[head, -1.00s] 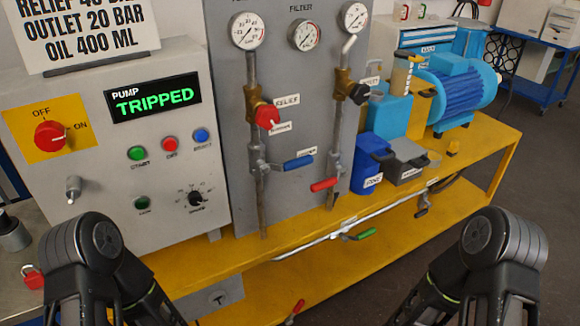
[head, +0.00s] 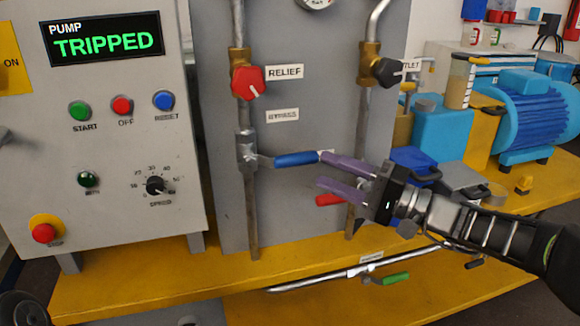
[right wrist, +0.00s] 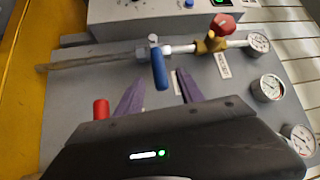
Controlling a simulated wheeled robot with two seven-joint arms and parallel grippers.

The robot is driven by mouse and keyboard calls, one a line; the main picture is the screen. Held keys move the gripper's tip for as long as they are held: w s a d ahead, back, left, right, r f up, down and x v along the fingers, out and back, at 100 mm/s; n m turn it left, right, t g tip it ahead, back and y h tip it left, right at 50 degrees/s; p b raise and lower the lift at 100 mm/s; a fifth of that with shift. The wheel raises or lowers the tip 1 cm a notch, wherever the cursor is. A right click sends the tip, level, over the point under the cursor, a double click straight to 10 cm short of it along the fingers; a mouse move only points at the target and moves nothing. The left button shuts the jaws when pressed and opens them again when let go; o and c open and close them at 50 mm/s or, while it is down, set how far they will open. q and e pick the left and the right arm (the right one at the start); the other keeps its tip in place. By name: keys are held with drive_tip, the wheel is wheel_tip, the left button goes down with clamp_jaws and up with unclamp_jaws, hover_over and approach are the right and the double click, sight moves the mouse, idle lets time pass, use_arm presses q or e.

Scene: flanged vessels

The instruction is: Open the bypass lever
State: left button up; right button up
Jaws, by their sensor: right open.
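The bypass lever (head: 296,159) has a blue handle and sits on the left pipe, under the BYPASS label (head: 283,115). Its handle points right, across the pipe. My right gripper (head: 320,168) is open, with its purple fingers pointing left at the free end of the handle. In the right wrist view the blue handle (right wrist: 159,68) lies between the lines of the two fingers, with its tip near the fingertips. I cannot tell whether a finger touches it. My left gripper is not in view.
A red handle (head: 328,200) on the right pipe is just below my right gripper. The red relief knob (head: 248,82) is above the lever. A green-handled valve (head: 396,279) is on the low pipe. The control box (head: 110,200) stands left.

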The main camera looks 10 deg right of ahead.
sight(304, 163)
drive_tip(key=shift+x, duration=3.9)
drive_tip(key=shift+f, duration=0.1)
drive_tip(key=shift+c, duration=0.3)
clamp_jaws()
